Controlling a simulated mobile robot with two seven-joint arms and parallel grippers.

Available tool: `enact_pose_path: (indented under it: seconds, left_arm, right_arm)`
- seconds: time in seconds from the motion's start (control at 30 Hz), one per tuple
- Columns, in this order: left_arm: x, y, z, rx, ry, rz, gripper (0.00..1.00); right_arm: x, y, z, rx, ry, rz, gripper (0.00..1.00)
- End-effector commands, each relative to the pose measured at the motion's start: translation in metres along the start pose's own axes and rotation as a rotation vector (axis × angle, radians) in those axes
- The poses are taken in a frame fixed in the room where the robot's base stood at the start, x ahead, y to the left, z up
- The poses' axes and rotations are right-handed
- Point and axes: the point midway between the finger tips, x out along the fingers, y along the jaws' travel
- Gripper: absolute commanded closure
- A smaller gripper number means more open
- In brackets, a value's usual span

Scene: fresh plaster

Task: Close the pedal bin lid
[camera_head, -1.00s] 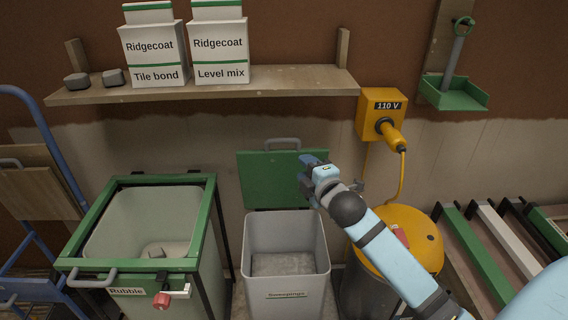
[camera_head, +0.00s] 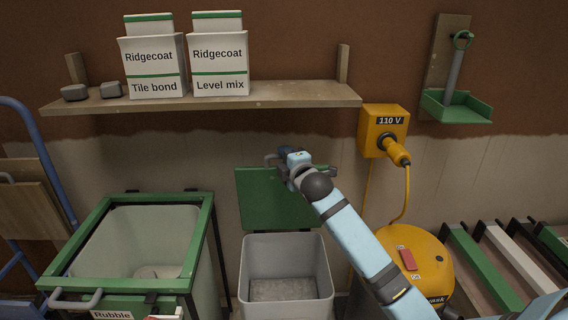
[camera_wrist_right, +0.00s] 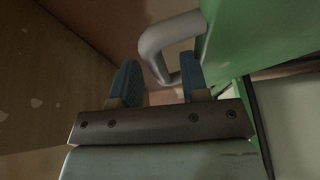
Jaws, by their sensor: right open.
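The pedal bin (camera_head: 287,252) is a grey square bin in the middle of the head view. Its green lid (camera_head: 262,203) stands raised at the back, about upright, with a grey loop handle (camera_head: 271,160) on its top edge. My right gripper (camera_head: 284,157) is at the lid's top edge, beside the handle. In the right wrist view the open gripper (camera_wrist_right: 160,82) has the grey handle (camera_wrist_right: 168,45) reaching down between its two blue fingers, and the green lid (camera_wrist_right: 240,40) is to the right. Whether a finger touches the handle I cannot tell. My left gripper is not in view.
A green-framed rubble bin (camera_head: 205,215) stands to the left. A yellow-topped drum (camera_head: 425,255) stands to the right, partly behind my arm. A yellow 110 V box (camera_head: 383,130) with its plug and cable hangs near my arm. A shelf (camera_head: 290,95) with bags runs above.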

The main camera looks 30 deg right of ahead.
Motion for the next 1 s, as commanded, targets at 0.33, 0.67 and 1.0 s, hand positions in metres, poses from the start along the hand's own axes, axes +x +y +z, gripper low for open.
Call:
enact_pose_path:
  seconds: [0.33,0.67,1.0]
  left_arm:
    - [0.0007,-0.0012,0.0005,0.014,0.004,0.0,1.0]
    - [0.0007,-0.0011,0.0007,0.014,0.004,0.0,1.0]
    - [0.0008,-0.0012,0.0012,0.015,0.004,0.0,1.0]
  right_arm:
    - [0.009,0.0004,-0.0003,0.001,0.001,0.0,0.59]
    - [0.0087,0.0003,-0.0003,0.001,0.001,0.0,1.0]
    - [0.003,-0.0022,-0.0003,-0.01,0.001,0.023,1.0]
